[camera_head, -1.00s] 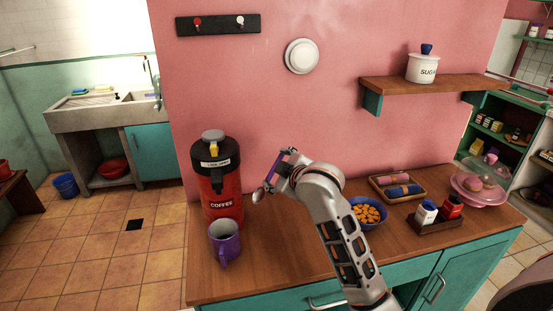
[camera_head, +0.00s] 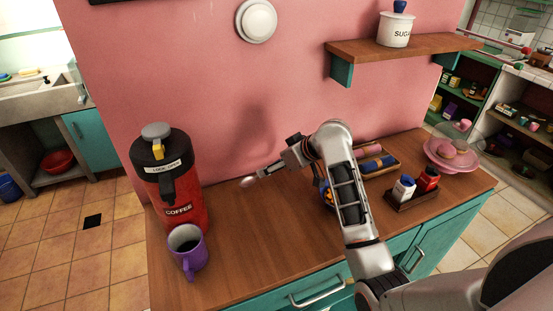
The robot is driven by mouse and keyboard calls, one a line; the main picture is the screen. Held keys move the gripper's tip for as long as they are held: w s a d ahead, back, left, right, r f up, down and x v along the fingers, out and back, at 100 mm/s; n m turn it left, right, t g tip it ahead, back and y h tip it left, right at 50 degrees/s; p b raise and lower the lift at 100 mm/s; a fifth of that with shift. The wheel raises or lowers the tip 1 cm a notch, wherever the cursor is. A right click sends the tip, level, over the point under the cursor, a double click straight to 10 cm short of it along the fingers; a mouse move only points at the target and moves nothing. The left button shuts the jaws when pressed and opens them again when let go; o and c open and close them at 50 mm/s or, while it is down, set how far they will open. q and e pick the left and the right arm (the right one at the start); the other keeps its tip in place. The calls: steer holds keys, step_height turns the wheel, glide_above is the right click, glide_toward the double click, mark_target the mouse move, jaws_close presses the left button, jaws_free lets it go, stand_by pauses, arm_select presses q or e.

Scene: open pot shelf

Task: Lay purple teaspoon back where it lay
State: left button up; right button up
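My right arm comes in from the lower right, and its gripper (camera_head: 283,168) points left over the counter near the wall. It is shut on the teaspoon (camera_head: 250,181), whose pale bowl sticks out to the left of the fingers. The purple handle seen earlier is now mostly hidden by the fingers. The spoon appears to be above the counter, but its exact height cannot be told. A purple mug (camera_head: 187,250) stands upright at the counter's front left, apart from the spoon. My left gripper is not in view.
A red coffee dispenser (camera_head: 180,205) stands behind the mug. My arm partly hides the bowl of orange pieces (camera_head: 327,195). A tray with rolled cloths (camera_head: 380,163), a shaker caddy (camera_head: 411,197) and a pink stand (camera_head: 452,160) are to the right. The counter's middle (camera_head: 250,240) is clear.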

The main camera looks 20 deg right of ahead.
step_height(320, 180, down, 3)
steer(key=shift+f, duration=1.1)
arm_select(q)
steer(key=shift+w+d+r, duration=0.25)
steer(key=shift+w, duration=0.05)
arm_select(e)
steer(key=shift+f, duration=0.15)
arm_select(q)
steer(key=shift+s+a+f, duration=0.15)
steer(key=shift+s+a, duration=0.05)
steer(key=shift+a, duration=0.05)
arm_select(e)
steer(key=shift+f, duration=0.15)
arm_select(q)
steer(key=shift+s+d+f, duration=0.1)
arm_select(e)
steer(key=shift+f, duration=0.4)
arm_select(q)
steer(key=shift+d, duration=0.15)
arm_select(e)
steer(key=o, duration=1.1)
steer(key=shift+c, duration=0.2)
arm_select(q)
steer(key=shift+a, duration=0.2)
arm_select(e)
steer(key=shift+r, duration=0.1)
